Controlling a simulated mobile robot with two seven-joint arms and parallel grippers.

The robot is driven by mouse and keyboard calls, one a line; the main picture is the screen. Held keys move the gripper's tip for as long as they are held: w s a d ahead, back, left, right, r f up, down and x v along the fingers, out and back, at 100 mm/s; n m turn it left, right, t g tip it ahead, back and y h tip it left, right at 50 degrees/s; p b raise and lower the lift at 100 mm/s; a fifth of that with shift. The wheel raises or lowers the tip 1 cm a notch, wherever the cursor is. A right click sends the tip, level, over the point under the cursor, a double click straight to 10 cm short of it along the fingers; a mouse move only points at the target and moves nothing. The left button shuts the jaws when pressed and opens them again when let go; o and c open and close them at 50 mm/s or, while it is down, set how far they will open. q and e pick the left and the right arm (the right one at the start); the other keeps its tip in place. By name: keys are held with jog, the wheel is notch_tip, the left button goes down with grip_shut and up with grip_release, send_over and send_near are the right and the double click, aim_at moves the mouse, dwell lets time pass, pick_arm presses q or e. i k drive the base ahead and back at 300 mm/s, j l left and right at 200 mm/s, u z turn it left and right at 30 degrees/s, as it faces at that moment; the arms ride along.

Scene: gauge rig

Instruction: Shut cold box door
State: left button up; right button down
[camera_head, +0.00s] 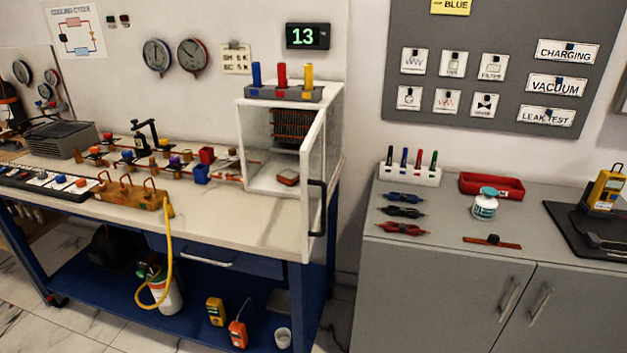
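The cold box (241,130) is a white-framed box with clear sides at the right end of the workbench. Its door (305,215) is a white-framed clear panel with a black bar handle (324,207). The door stands open, swung out from the right side of the box toward me and past the bench's front edge. Inside the box are a dark finned coil (291,127) and a small red-brown block (288,178). Neither of my grippers shows in the view.
A rack of blue, red and yellow cylinders (283,93) sits on the box. A manifold with a yellow hose (168,235) stands at the bench's front edge. A grey cabinet (440,290) is to the right, across a narrow gap. The bench top (235,222) before the box is clear.

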aim_at(312, 198)
jog(key=i+l, duration=0.1)
jog(key=i, duration=0.9)
